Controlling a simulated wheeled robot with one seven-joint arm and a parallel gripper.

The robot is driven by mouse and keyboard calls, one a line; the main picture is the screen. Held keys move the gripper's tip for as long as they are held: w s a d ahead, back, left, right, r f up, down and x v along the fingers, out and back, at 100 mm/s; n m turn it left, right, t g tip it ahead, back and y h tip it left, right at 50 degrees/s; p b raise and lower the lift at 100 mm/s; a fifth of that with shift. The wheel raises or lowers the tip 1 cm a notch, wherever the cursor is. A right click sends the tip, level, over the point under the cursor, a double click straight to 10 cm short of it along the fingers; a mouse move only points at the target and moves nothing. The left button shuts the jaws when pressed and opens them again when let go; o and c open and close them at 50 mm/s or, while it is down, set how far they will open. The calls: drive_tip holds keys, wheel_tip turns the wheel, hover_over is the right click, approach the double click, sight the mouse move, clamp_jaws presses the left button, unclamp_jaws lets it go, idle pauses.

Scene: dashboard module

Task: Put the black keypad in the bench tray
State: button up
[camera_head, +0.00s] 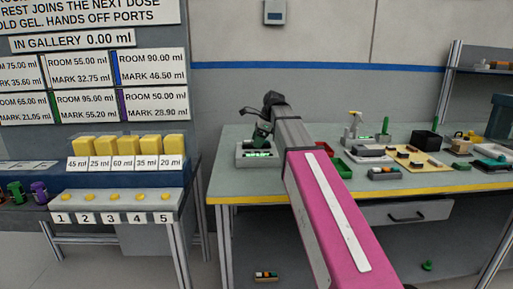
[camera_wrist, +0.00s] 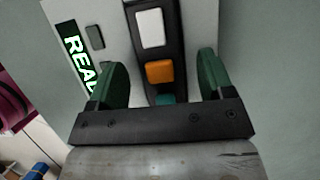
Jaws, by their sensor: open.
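The black keypad (camera_wrist: 158,50) has a white, an orange and a teal button. In the wrist view it lies on a pale device (camera_wrist: 108,15) with a lit green display. My gripper (camera_wrist: 163,62) is open, with its green fingers on either side of the keypad. Clear gaps show between it and both fingers. In the head view my gripper (camera_head: 263,131) is over the device (camera_head: 256,156) at the bench's left end, and the keypad cannot be made out. A tan tray (camera_head: 444,166) with small parts stands on the bench; whether it is the bench tray is unclear.
A small dark module (camera_head: 385,173) lies near the bench's yellow front edge, and a similar one (camera_head: 266,276) is on the floor. A black box (camera_head: 426,140) stands farther back.

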drive_tip(key=shift+f, duration=0.1)
drive_tip(key=c, duration=1.2)
drive_tip(key=shift+o, duration=0.2)
drive_tip(key=shift+r, duration=0.5)
wheel_tip(320, 180, up, 4)
drive_tip(key=shift+a+f, duration=0.1)
drive_tip(key=shift+f, duration=0.15)
drive_tip(key=s+a+r, duration=0.3)
drive_tip(key=a+r, duration=0.3)
drive_tip(key=a, duration=0.5)
drive_tip(key=shift+s+r, duration=0.25)
drive_tip(key=shift+s, duration=0.05)
